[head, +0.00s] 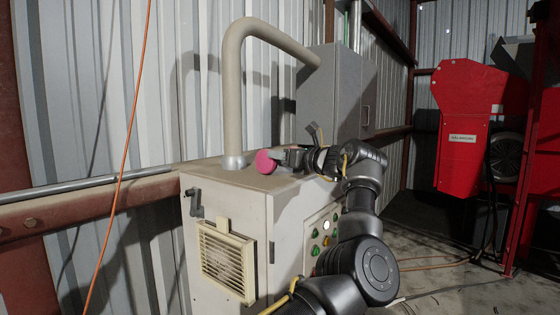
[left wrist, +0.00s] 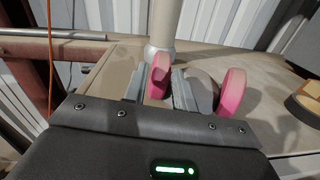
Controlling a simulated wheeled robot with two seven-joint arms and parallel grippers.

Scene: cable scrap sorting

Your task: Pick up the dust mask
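The dust mask (left wrist: 203,84) is a grey half mask with two round pink filters. It is at the top of the beige cabinet near the base of the bent pipe; whether it rests there is unclear. In the head view its near pink filter (head: 265,162) shows, and my arm covers part of the rest. My left gripper (left wrist: 159,85) is at the mask, with one grey finger on each side of the left pink filter. Small gaps or contact at the filter cannot be told apart. My right gripper is not in view.
The beige cabinet (head: 228,197) has a vent and buttons. The bent pipe (head: 233,110) rises behind the mask, and a grey box (head: 330,95) stands behind. A roll-like object (left wrist: 304,106) lies at the right. An orange cable (head: 122,170) hangs at left.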

